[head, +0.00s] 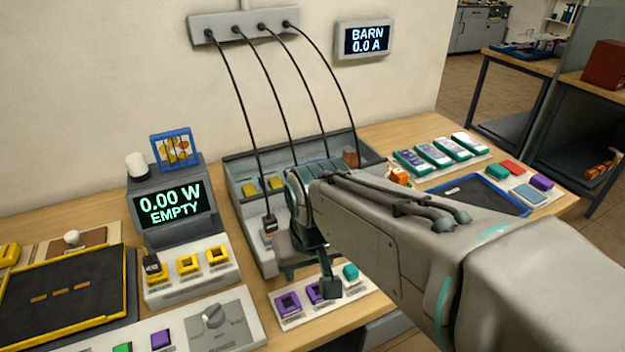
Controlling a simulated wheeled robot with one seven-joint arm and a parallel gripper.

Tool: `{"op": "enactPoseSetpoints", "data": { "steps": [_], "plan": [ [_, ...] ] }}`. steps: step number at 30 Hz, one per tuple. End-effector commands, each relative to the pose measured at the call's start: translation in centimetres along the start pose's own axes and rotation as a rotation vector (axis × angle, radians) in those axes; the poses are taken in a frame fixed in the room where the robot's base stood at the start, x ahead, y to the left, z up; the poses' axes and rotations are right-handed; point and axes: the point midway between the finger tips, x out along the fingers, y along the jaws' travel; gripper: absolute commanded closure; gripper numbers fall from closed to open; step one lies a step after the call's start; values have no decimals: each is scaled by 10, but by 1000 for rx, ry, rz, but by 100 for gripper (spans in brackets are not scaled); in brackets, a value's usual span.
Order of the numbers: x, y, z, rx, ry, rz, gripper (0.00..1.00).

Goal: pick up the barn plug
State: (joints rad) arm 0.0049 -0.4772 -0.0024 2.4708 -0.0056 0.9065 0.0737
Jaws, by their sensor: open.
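Several black cables hang from a grey wall strip (240,22) into a grey tray (238,170) on the bench. The leftmost cable ends in a dark plug (269,224) with an orange mark, at the tray's front left. The other cable ends are partly or wholly hidden behind my arm. No plug carries a label that I can read, so I cannot tell which is the barn plug. My gripper (308,272) is open, pointing down just right of the dark plug and apart from it, above the tray's front edge. Nothing shows between its fingers.
A wall display (367,39) reads BARN 0.0 A. A bench display (172,207) reads 0.00 W EMPTY. A strip with purple sockets (288,304) lies in front of the tray. Yellow sockets (189,263) stand left. My arm covers the bench's middle right.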

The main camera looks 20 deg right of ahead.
Motion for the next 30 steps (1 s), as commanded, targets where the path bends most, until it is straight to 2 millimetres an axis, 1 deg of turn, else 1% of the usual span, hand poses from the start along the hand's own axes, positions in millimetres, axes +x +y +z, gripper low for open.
{"op": "enactPoseSetpoints", "data": {
  "steps": [2,5,6,8,9,12,16,18,20,24,26,30],
  "plan": [
    [-8,3,-19,98,-18,6,53],
    [-21,13,-52,300,-51,21,53],
    [-26,20,-68,401,-66,30,53],
    [-33,31,-93,559,-88,47,53],
    [-37,40,-108,665,-103,59,53],
    [-43,62,-143,916,-136,94,53],
    [-47,90,-176,1184,-164,137,53],
    [-48,101,-189,1291,-175,157,53],
    [-48,108,-196,1359,-180,169,53],
    [-45,117,-204,1443,-188,186,53],
    [-38,118,-203,1454,-191,190,53],
    [-12,118,-195,1455,-193,191,53]
  ]
}}
